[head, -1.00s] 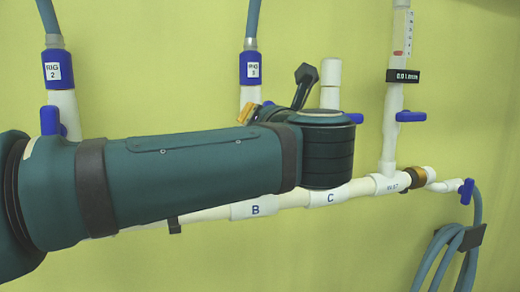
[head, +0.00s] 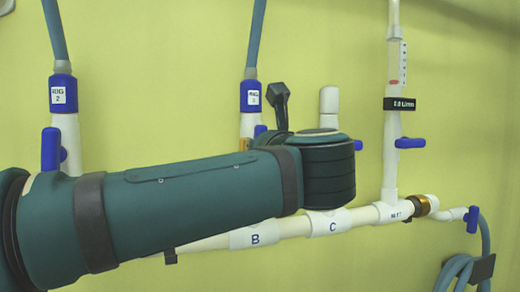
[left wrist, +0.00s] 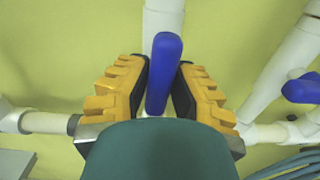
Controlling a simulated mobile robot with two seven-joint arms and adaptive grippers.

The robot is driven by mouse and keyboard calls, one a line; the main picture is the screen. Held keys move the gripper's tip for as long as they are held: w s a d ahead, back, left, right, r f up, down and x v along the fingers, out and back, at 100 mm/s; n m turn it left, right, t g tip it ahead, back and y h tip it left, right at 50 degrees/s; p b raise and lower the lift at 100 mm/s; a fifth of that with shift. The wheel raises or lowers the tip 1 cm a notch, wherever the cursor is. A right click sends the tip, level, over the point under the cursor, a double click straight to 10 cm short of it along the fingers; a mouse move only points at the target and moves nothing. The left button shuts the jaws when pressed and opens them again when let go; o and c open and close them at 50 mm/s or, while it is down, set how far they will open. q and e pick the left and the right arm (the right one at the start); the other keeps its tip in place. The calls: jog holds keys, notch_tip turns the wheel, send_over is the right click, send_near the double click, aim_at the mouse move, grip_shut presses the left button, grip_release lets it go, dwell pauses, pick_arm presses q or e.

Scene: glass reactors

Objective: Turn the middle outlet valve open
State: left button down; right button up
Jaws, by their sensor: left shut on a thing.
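The middle outlet is a white pipe (head: 249,124) under a blue hose fitting (head: 251,96), above the part marked B. Its blue valve handle (left wrist: 164,72) stands between the orange fingers of my left gripper (left wrist: 160,92) in the left wrist view. The handle lies nearly along the white pipe (left wrist: 164,18) behind it, leaning slightly. My left gripper is shut on this handle. In the head view only a small blue piece of the handle (head: 260,130) shows; my left forearm and wrist hide most of the gripper. My right gripper is not in view.
The left outlet has an upright blue handle (head: 50,148). Right of the wrist stand a capped white pipe (head: 329,103) with a blue handle (head: 358,145) and a flow-meter pipe (head: 393,155) with a crosswise handle (head: 410,143). The manifold (head: 285,227) runs below my arm.

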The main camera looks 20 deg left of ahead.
pick_arm(q)
jog(key=shift+a+r, duration=0.15)
jog(key=c, duration=0.8)
grip_release()
jog(key=shift+w, duration=0.1)
jog(key=v, duration=1.2)
